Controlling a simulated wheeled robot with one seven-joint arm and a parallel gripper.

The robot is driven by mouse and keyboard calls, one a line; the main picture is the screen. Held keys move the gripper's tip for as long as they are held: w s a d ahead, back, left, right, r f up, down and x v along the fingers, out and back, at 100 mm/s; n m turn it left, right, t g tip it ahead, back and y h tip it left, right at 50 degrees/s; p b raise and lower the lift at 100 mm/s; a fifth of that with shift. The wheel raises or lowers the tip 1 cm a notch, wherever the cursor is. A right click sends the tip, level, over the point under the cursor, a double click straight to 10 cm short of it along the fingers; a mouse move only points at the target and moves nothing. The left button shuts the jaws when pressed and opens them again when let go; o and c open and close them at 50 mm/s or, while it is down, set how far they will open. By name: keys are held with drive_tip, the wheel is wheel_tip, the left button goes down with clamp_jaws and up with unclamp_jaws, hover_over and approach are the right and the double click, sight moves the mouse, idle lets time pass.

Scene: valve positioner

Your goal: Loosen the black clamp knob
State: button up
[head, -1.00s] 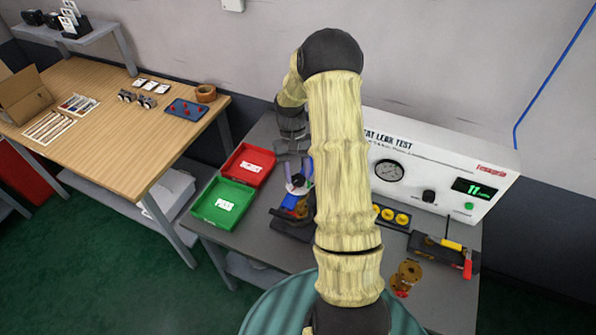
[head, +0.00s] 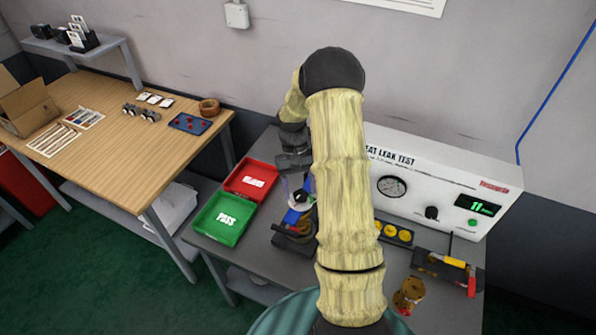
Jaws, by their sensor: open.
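The black clamp knob (head: 300,196) sits on top of a small fixture (head: 292,238) with blue and red parts, on the grey bench. My gripper (head: 297,187) points down at the knob, with its fingers on either side of it. The jaws are open. I cannot tell whether a finger touches the knob. My own arm crosses the middle of the view and hides the right side of the fixture.
A red tray (head: 266,167) and a green PASS tray (head: 205,228) stand left of the fixture. The white leak tester (head: 455,185) stands behind, on the right. Yellow parts (head: 398,234), a tool holder (head: 430,264) and brass discs (head: 409,291) lie right of my arm.

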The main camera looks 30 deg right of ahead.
drive_tip(key=b+v, duration=0.3)
drive_tip(key=v, duration=1.4)
drive_tip(key=shift+r, duration=0.1)
drive_tip(key=s+a+f+n+t, duration=0.1)
drive_tip(key=s+a+f+t, duration=0.2)
drive_tip(key=s+a, duration=0.4)
drive_tip(key=s+a+f+n+t, duration=0.1)
drive_tip(key=s+a+t, duration=0.3)
drive_tip(key=s+a, duration=0.4)
drive_tip(key=s+f, duration=0.1)
drive_tip(key=s, duration=0.4)
drive_tip(key=shift+f+h, duration=0.35)
drive_tip(key=shift+h, duration=0.05)
